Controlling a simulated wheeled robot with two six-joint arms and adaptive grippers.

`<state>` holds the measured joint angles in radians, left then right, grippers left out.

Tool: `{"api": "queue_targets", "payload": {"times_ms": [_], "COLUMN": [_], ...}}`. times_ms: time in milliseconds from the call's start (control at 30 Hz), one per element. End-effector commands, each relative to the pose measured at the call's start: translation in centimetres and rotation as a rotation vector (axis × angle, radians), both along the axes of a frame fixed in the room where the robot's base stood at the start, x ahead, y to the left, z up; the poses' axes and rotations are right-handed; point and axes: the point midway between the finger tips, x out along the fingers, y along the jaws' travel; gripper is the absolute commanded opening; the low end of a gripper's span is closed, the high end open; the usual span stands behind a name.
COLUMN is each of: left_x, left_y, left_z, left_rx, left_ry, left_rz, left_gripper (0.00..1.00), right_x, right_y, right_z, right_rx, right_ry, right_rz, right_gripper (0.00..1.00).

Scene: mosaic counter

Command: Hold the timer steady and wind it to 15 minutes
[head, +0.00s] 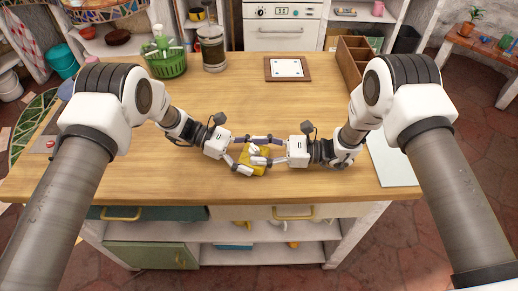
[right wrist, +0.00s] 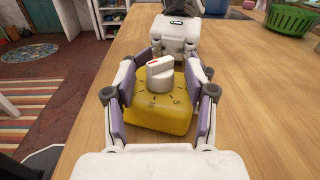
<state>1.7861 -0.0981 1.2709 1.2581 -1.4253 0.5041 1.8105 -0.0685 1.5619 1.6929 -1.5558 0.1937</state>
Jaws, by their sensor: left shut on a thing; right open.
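The yellow timer (head: 262,168) stands on the wooden counter between my two grippers, partly hidden by their fingers in the head view. In the right wrist view its yellow body (right wrist: 160,118) shows dark dial marks, with a 5 on the right. A white knob (right wrist: 160,77) with a small red mark sits on top. My left gripper (head: 254,154) is shut on the timer body from the far side of the right wrist view. My right gripper (head: 266,152) is open; its purple-padded fingers stand on both sides of the timer and knob, apart from the knob.
A green basket (head: 168,66) and a glass jar (head: 212,50) stand at the back left. A white tile on a brown board (head: 271,76) lies at the back; a wooden organizer (head: 350,62) and pale board (head: 389,165) are at right. The counter (head: 258,110) behind the grippers is clear.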

Motion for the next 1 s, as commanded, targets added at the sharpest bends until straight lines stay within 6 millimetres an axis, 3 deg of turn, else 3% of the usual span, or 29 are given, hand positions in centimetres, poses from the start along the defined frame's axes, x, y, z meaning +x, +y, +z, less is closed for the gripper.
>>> {"api": "queue_targets", "payload": {"times_ms": [267,433,967,1000], "left_x": [0.01,0.01,0.00,-0.01], "left_y": [0.00,0.00,-0.03,-0.04], "left_z": [0.03,0.03,0.02,0.02], "left_rx": [0.000,0.000,-0.001,0.000], "left_ry": [0.000,0.000,0.001,0.001], "left_rz": [0.000,0.000,0.000,0.000], "left_gripper": [0.61,0.61,0.61,0.61], "right_x": [0.02,0.02,-0.03,-0.04], "right_y": [0.40,0.38,0.43,0.43], "right_z": [0.00,0.01,0.06,0.06], "right_rx": [0.000,0.000,0.001,0.001], "right_ry": [0.000,0.000,-0.003,-0.003], "right_rz": [0.000,0.000,-0.064,-0.063], "right_gripper": [0.55,0.00,0.00,0.33]}}
